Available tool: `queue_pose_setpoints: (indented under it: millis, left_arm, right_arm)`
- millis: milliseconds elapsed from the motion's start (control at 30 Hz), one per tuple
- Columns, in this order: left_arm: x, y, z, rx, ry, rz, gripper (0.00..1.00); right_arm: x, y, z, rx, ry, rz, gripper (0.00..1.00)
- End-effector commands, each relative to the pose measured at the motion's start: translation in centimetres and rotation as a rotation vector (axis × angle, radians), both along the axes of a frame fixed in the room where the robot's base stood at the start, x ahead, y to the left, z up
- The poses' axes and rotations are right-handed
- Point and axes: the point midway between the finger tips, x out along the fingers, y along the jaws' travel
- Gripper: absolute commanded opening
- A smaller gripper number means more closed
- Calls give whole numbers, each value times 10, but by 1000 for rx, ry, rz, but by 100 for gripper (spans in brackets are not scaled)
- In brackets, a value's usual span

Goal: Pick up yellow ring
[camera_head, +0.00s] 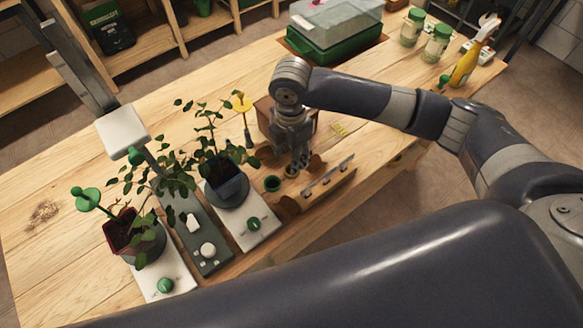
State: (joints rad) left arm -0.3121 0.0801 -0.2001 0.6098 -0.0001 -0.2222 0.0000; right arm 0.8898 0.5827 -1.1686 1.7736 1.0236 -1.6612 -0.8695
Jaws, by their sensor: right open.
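My right gripper (297,163) points down over a low wooden holder (322,189) on the bench, with its jaws open. Right under the fingertips is a small round piece in the holder; the fingers partly hide it, and I cannot tell its colour or whether it is the yellow ring. My left gripper is not in view.
Two potted plants stand on the left: one in a dark pot (228,184), one in a red pot (120,232). A pale lamp-like head (122,130) hangs near them. A green-based clear box (330,45), jars (436,45) and a yellow bottle (465,67) stand at the back.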

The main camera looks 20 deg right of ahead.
Motion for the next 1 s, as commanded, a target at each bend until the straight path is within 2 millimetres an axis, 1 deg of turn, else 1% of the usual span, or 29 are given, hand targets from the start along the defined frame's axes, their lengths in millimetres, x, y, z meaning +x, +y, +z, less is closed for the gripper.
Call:
queue_pose_setpoints:
  millis: [200, 267, 400, 600, 633, 667, 733, 767, 1000]
  left_arm:
    - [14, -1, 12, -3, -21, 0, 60]
    - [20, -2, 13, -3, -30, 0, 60]
    - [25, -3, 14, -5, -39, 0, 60]
    - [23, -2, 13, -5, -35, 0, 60]
    - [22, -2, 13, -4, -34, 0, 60]
    - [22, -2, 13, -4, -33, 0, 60]
    - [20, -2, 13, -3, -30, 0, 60]
    - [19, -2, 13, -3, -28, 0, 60]
    - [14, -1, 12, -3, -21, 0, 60]
  right_arm:
    - [-3, -7, -30, -4, 4, -1, 45]
    - [-3, -6, -39, -2, 3, -1, 45]
    - [-2, -6, -49, -1, 1, 1, 45]
    - [-2, -6, -50, -1, 0, 1, 45]
    - [-2, -6, -50, -1, 0, 1, 43]
    - [-2, -6, -50, -1, 0, 1, 36]
    - [-2, -6, -50, -1, 0, 1, 28]
    - [-2, -6, -50, -1, 0, 1, 26]
    - [-2, -6, -50, -1, 0, 1, 26]
